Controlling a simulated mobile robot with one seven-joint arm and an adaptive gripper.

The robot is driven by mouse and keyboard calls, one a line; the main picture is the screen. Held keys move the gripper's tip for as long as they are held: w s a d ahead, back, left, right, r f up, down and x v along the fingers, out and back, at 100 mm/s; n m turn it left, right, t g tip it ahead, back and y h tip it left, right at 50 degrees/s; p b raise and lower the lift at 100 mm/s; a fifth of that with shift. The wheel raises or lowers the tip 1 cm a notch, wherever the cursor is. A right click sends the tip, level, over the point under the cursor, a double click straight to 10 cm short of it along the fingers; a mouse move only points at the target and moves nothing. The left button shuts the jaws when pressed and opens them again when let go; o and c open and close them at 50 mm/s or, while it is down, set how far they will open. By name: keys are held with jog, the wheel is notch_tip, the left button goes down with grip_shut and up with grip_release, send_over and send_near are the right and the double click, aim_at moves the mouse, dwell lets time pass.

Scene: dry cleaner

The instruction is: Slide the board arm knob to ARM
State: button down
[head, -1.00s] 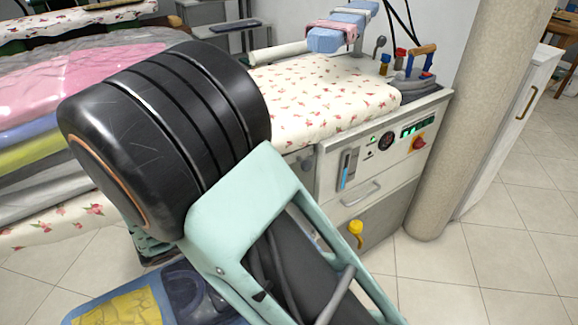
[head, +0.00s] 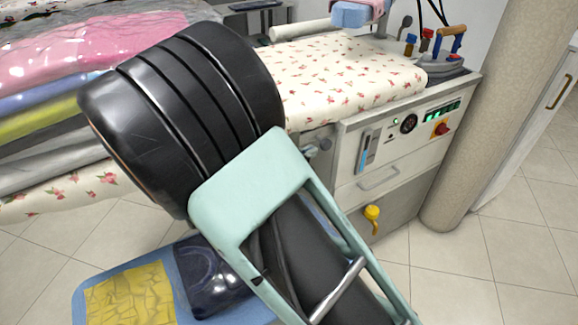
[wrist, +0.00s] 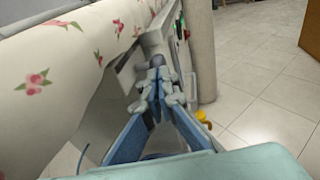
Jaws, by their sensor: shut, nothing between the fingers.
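My gripper (wrist: 157,84) shows in the wrist view with its blue fingers shut and pale tips together, nothing between them. The tips are in front of a small grey rounded knob (wrist: 157,61) under the edge of the flowered board, by the cabinet's end. I cannot tell whether they touch it. In the head view a small grey knob-like part (head: 324,145) shows below the board (head: 345,85), at the left end of the white cabinet; my arm hides the gripper there. ARM lettering is not readable in either view.
The cabinet front has a blue-marked vertical slot (head: 367,150), a dial (head: 408,124), a red switch (head: 441,128), a drawer handle (head: 378,179) and a yellow knob (head: 372,213). A round column (head: 475,150) stands at right. Wrapped garments (head: 70,60) lie at left. Tiled floor is open at right.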

aim_at(330, 144)
jog(key=shift+x, duration=1.3)
jog(key=shift+w, duration=0.1)
jog(key=w+d, duration=0.1)
jog(key=d, duration=0.2)
jog(key=shift+w+p, duration=0.3)
jog(key=shift+w, duration=0.1)
jog(key=shift+a, duration=0.1)
jog(key=shift+r, duration=0.1)
